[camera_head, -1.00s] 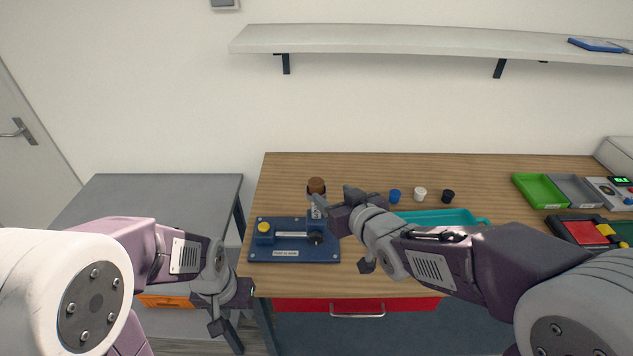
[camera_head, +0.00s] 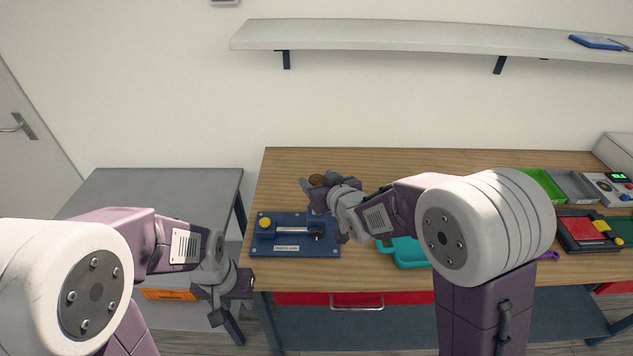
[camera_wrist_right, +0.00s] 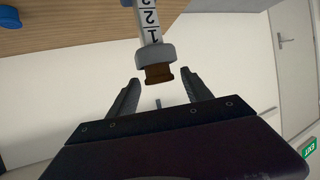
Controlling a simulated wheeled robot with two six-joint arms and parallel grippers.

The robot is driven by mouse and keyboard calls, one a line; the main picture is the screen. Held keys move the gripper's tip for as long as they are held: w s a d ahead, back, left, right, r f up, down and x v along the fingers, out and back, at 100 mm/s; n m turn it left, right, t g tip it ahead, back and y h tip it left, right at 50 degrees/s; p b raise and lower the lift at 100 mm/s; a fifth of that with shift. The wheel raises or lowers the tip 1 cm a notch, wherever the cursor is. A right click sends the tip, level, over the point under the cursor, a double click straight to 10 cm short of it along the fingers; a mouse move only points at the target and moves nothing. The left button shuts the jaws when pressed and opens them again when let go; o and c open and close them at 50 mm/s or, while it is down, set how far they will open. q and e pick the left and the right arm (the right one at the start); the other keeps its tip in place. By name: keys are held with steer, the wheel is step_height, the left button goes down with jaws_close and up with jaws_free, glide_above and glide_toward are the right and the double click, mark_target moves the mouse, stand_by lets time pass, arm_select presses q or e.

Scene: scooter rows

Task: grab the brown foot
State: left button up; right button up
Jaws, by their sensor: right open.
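The brown foot (camera_head: 317,179) shows small in the head view, partly covered by my right gripper (camera_head: 318,186). In the right wrist view the brown foot (camera_wrist_right: 159,73) sits on a grey collar at the end of a white strip with black numbers (camera_wrist_right: 148,22). It lies between the tips of my open right gripper (camera_wrist_right: 160,80), with a gap visible at each side. My left gripper (camera_head: 243,284) hangs low at the left of the bench, near the grey table; its jaws are too small to read.
A blue fixture board (camera_head: 295,249) with a yellow knob (camera_head: 265,222) stands below the right gripper on the wooden bench (camera_head: 400,162). Green (camera_head: 541,184) and grey trays lie further right.

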mark_target(319, 182)
steer(key=shift+s+d+r, duration=0.1)
steer(key=shift+s, duration=0.1)
steer(key=c, duration=0.7)
steer(key=shift+w, duration=0.1)
jaws_close()
step_height(319, 182, up, 10)
steer(key=shift+p, duration=0.3)
